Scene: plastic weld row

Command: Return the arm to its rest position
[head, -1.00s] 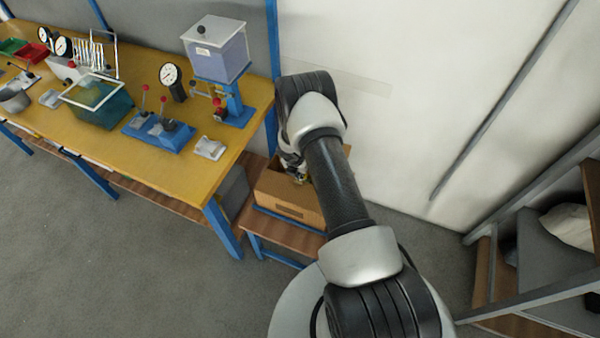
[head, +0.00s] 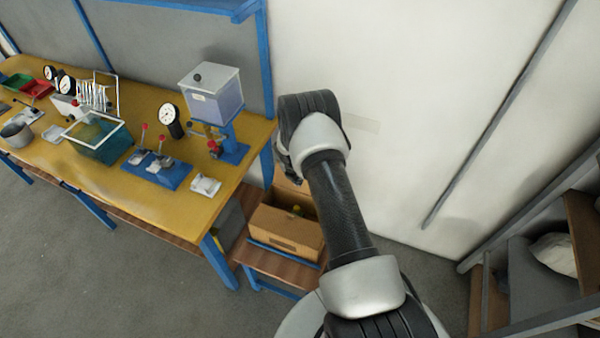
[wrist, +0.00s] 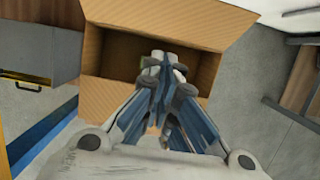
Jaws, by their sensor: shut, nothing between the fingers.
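My gripper (wrist: 160,70) is in the wrist view, its fingers together and nothing between them. It points toward an open cardboard box (wrist: 112,15) and overlaps the box's opening in that view. The inside of the box looks dark, and my fingers hide part of it. In the head view my arm reaches up the middle of the picture and hides the gripper. The cardboard box (head: 285,243) stands below and left of the arm, with something small and yellowish at its far edge.
The box stands on a low wooden stand (head: 262,262) beside the yellow workbench (head: 105,190). The bench holds a hopper machine (head: 212,95), a blue lever fixture (head: 157,170) and a glass tank (head: 97,140). A shelf rack (head: 530,265) is at the right. Grey floor (head: 100,275) lies open at lower left.

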